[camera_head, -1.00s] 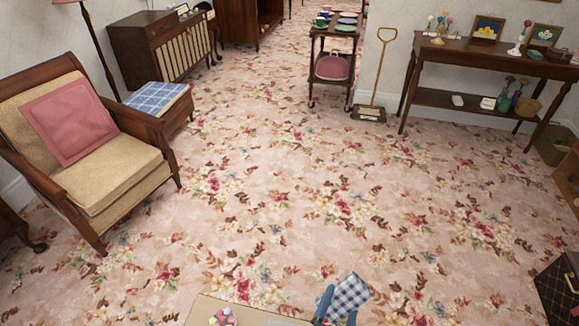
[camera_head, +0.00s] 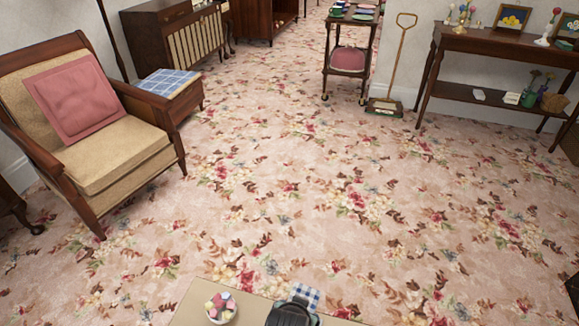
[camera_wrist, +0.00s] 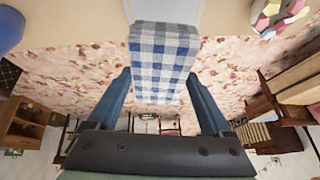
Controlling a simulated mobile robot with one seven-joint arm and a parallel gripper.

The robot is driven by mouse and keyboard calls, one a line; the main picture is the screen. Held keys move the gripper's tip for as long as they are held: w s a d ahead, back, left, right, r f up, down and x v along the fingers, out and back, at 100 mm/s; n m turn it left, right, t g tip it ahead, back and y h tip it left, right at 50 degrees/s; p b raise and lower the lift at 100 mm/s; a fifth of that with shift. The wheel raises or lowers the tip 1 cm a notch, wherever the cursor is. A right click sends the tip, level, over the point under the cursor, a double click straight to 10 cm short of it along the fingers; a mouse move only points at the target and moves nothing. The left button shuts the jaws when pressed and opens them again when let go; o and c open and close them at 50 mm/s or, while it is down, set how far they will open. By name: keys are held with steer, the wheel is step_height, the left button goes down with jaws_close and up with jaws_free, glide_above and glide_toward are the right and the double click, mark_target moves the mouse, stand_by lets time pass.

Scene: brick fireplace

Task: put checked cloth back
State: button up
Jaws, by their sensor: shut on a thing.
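The blue-and-white checked cloth (camera_head: 306,294) shows at the bottom of the head view, just behind my dark gripper (camera_head: 292,312), which hides part of it. In the wrist view the cloth (camera_wrist: 163,58) hangs as a folded strip between the two blue fingers of my gripper (camera_wrist: 160,80). My gripper is shut on the cloth. The cloth's upper end in that view overlaps a pale thing at the edge of a tan surface (camera_wrist: 75,22). I cannot tell whether it touches that surface.
A bowl of colourful pieces (camera_head: 220,308) stands on the tan surface, left of my gripper. Open floral carpet (camera_head: 300,190) lies beyond.

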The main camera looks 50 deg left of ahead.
steer(key=s+f+n+h+b, duration=0.1)
steer(key=s+f+b, duration=0.1)
steer(key=s, duration=0.1)
steer(key=shift+f+g, duration=0.35)
steer(key=shift+g, duration=0.05)
steer(key=shift+n, duration=0.3)
step_height(320, 180, down, 10)
steer(key=b, duration=0.3)
steer(key=shift+r+b, duration=0.1)
steer(key=shift+b, duration=0.3)
steer(key=o, duration=1)
steer(key=shift+s+r, duration=0.1)
steer(key=shift+r, duration=0.05)
steer(key=p+v, duration=0.4)
steer(key=v, duration=0.7)
steer(key=shift+s+d+r+p, duration=0.1)
steer(key=shift+d+r+p, duration=0.05)
steer(key=shift+r+p, duration=0.2)
